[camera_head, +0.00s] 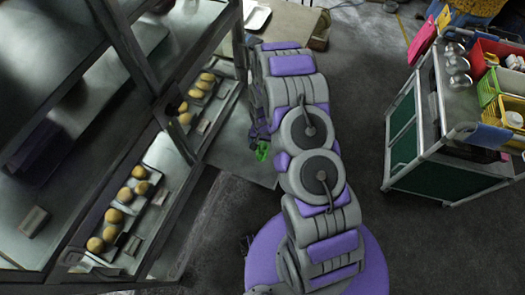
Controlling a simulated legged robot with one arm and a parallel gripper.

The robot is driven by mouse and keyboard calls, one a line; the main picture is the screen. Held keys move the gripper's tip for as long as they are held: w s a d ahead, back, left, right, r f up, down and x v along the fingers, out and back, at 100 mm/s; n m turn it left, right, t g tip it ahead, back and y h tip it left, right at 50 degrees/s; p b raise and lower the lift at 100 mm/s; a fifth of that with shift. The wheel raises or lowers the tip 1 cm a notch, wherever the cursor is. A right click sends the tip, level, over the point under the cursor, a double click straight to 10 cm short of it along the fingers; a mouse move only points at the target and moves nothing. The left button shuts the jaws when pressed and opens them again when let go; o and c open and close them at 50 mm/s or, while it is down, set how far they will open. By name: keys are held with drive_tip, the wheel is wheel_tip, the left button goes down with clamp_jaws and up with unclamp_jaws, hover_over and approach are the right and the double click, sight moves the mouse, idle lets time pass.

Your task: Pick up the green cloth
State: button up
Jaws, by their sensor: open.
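A small bright green piece (262,150), which looks like the green cloth, shows at the left side of my arm, just below my gripper. My gripper (255,137) is open, dark and partly hidden behind my arm links. It is close to the green piece; I cannot tell whether they touch. The surface under the green piece is hard to make out.
A metal rack (133,48) with several yellow buns on trays fills the left. A cart (440,150) with a green side, jars and coloured bins stands at the right. A table (290,25) is at the back. Grey floor (365,90) lies open between my arm and the cart.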

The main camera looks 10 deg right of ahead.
sight(262, 148)
drive_tip(key=f, duration=0.3)
drive_tip(key=f+b, duration=0.1)
drive_tip(key=shift+s+a+f, duration=0.1)
drive_tip(key=shift+a+f, duration=0.1)
drive_tip(key=shift+a, duration=0.15)
drive_tip(key=shift+d+r, duration=0.1)
drive_tip(key=c, duration=1.1)
drive_tip(key=shift+c, duration=0.2)
drive_tip(key=shift+r, duration=0.5)
wheel_tip(262, 148, up, 3)
drive_tip(key=shift+f+p, duration=0.15)
drive_tip(key=shift+p, duration=0.55)
drive_tip(key=s+d+r+p, duration=0.1)
drive_tip(key=s+d, duration=0.5)
drive_tip(key=s, duration=0.8)
drive_tip(key=shift+s+r+p, duration=0.15)
drive_tip(key=shift+s+p, duration=0.25)
drive_tip(key=shift+p, duration=0.4)
